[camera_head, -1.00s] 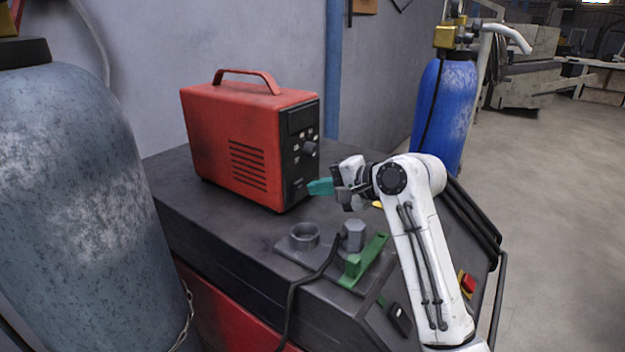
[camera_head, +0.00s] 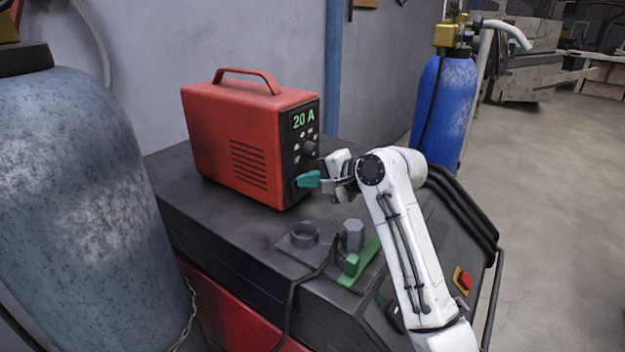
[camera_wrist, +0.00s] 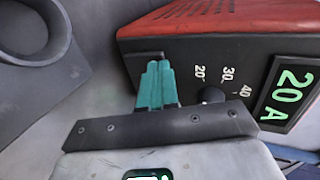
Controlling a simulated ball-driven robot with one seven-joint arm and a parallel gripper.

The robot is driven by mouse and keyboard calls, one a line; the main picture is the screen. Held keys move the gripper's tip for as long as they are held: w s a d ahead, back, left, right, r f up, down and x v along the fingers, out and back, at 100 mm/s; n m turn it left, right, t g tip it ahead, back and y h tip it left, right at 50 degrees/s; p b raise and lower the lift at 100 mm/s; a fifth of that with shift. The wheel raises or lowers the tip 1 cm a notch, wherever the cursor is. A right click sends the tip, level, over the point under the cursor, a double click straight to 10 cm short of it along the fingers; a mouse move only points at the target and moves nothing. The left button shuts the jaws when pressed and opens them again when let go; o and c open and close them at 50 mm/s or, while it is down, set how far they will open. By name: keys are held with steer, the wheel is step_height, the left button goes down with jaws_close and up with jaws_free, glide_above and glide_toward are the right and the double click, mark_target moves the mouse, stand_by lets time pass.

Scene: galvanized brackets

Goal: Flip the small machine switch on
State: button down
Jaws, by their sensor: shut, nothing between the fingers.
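The small machine is a red box (camera_head: 236,140) with a carry handle and a black front panel, standing on a dark bench top. Its display (camera_head: 303,119) is lit and reads "20 A" in green. A dark knob (camera_head: 310,148) sits below the display. My gripper (camera_head: 307,180), with teal fingers, is shut and empty, its tips at the lower part of the front panel. The wrist view shows the teal fingers (camera_wrist: 157,84) together in front of the panel (camera_wrist: 200,62). The switch itself is hidden behind the fingers; I cannot tell whether they touch it.
A grey ring socket (camera_head: 304,236), a grey hex post (camera_head: 352,236) and a green bracket (camera_head: 358,262) stand on the bench in front of the machine. A red button (camera_head: 463,280) is at right. A grey cylinder (camera_head: 80,200) stands left, a blue cylinder (camera_head: 443,108) behind right.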

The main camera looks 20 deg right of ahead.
steer(key=shift+r, duration=0.15)
steer(key=shift+r+p, duration=0.7)
steer(key=shift+p, duration=0.35)
